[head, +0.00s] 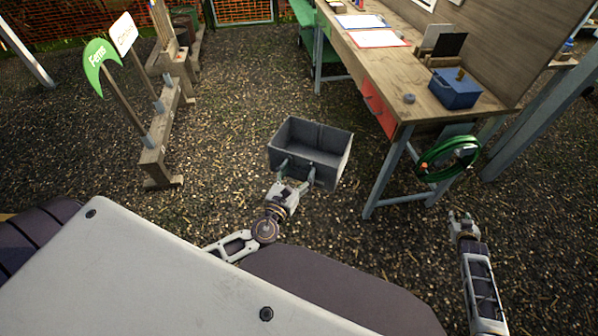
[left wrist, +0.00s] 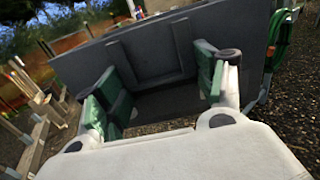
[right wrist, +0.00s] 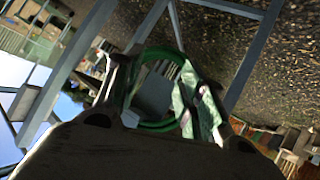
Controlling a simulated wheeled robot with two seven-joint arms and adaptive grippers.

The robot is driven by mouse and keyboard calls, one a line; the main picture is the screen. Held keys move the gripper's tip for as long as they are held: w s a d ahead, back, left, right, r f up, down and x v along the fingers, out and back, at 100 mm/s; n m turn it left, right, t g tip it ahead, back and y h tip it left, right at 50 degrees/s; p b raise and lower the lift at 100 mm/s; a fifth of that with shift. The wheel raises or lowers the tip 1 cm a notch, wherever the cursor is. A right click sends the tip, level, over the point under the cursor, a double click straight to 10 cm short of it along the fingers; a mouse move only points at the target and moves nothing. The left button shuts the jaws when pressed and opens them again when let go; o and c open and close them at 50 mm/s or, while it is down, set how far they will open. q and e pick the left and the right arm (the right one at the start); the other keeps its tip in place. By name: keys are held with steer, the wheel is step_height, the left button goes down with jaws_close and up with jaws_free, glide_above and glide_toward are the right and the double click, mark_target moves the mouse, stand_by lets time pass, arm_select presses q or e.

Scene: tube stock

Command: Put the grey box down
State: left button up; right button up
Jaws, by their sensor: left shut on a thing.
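The grey box (head: 304,134) is an open-topped, empty-looking bin in the middle of the head view. My left gripper (head: 297,172) is shut on its near side. In the left wrist view the box (left wrist: 152,50) fills the space ahead, with the green-padded fingers of the left gripper (left wrist: 162,90) against it. The head view does not clearly show whether the box's underside touches the ground. My right gripper (head: 463,222) is empty, at the lower right of the head view. Its fingers are apart in the right wrist view (right wrist: 158,98).
A wooden workbench (head: 372,68) with a red drawer stands right of the box, carrying a blue toolbox (head: 456,90). A coiled green hose (head: 447,158) hangs at its near end. A wooden stand with signs (head: 160,150) is at the left. Chip-covered ground (head: 225,110) between is clear.

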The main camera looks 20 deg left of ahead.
steer(key=s+a+f+g, duration=0.2)
steer(key=s+f+g, duration=0.3)
steer(key=s+f, duration=1.95)
steer(key=s+a+f+g, duration=0.1)
steer(key=s+f, duration=0.2)
steer(key=s, duration=0.8)
steer(key=s+a+f+g, duration=0.1)
steer(key=s+f+g, duration=0.1)
steer(key=s, duration=1)
steer(key=s+a+f+g, duration=0.1)
steer(key=s+f, duration=0.4)
steer(key=s, duration=0.6)
steer(key=shift+s+g, duration=0.25)
steer(key=shift+g, duration=0.45)
steer(key=shift+w+a, duration=0.15)
steer(key=shift+c, duration=0.5)
